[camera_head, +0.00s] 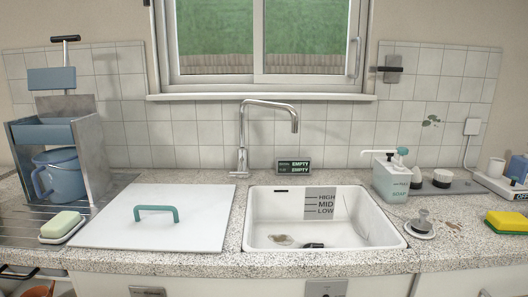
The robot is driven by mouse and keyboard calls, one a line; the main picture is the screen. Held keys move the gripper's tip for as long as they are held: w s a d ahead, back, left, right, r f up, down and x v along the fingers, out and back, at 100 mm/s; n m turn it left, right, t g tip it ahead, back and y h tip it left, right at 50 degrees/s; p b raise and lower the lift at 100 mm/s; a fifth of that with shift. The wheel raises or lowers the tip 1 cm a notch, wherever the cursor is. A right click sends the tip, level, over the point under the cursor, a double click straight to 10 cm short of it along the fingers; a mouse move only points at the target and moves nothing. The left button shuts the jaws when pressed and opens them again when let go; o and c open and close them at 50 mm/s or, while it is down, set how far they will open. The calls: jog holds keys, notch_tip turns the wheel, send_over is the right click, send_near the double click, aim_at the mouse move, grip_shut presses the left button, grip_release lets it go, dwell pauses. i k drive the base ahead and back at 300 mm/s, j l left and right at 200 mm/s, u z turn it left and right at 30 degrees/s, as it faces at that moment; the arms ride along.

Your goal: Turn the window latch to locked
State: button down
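The window (262,90) is at the top middle, with white frames and two panes that show green and a fence outside. A slim curved handle (357,58) stands upright on its right frame. A grey metal plate with a dark horizontal lever (390,69) is on the wall just right of the window. I cannot tell for sure which of these two is the window latch, and no locked or unlocked marking is readable. My gripper is not in view.
A white sink (255,232) is below the window, with a tall faucet (242,140) behind it. A white board with a green handle (110,215) lies left. A soap dispenser (390,180) and plunger-like stopper (422,222) stand right. A yellow sponge (507,221) lies far right.

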aim_at(380, 68)
jog(key=i+l+u, duration=0.1)
jog(key=l, duration=0.5)
jog(key=i+l+u, duration=0.1)
jog(key=l, duration=0.5)
jog(key=l+u, duration=0.1)
jog(key=l, duration=0.55)
jog(key=i, duration=0.05)
